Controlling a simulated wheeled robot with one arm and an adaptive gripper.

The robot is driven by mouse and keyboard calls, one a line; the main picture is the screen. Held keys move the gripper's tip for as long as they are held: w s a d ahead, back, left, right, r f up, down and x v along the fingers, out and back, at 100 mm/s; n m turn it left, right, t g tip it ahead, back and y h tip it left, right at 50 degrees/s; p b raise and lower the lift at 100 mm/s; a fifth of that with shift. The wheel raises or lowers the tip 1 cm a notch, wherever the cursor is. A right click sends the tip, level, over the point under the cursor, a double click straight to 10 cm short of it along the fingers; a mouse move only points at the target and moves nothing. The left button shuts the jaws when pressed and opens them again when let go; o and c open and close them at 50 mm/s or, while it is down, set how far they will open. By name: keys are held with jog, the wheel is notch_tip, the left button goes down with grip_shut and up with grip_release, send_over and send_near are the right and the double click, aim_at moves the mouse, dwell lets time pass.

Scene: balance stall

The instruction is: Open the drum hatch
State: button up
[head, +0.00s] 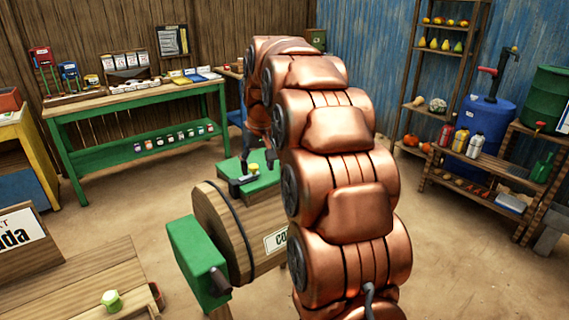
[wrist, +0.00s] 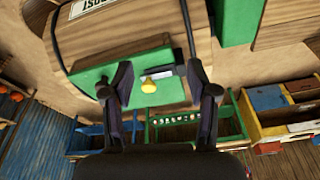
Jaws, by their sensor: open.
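The wooden drum (head: 222,225) lies on its side on a stand, with dark bands and a partly hidden white label (head: 275,241). Its green hatch (head: 262,187) lies flat on top and looks closed. A small yellow knob (head: 254,169) stands on the hatch. In the wrist view the hatch (wrist: 110,92) and knob (wrist: 150,81) show between my fingers. My gripper (wrist: 160,72) is open, with one finger on each side of the knob. In the head view my gripper (head: 258,160) is at the hatch, partly hidden by my arm. I cannot tell whether the fingers touch anything.
A green box with a dark crank handle (head: 218,281) is on the drum's near end. A green workbench (head: 140,105) stands at the back left. Shelves (head: 487,170) and a blue barrel (head: 484,122) stand at right. The floor between is clear.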

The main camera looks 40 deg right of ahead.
jog(key=w+d+f+m+t+h+b, duration=0.1)
jog(key=w+d, duration=0.3)
jog(key=d, duration=0.4)
jog(key=w+d+f+m+b, duration=0.1)
jog(key=w+d, duration=0.3)
jog(key=d, duration=0.4)
jog(key=shift+p+x, duration=0.95)
jog(key=shift+x, duration=2.65)
jog(key=shift+a, duration=0.1)
grip_shut()
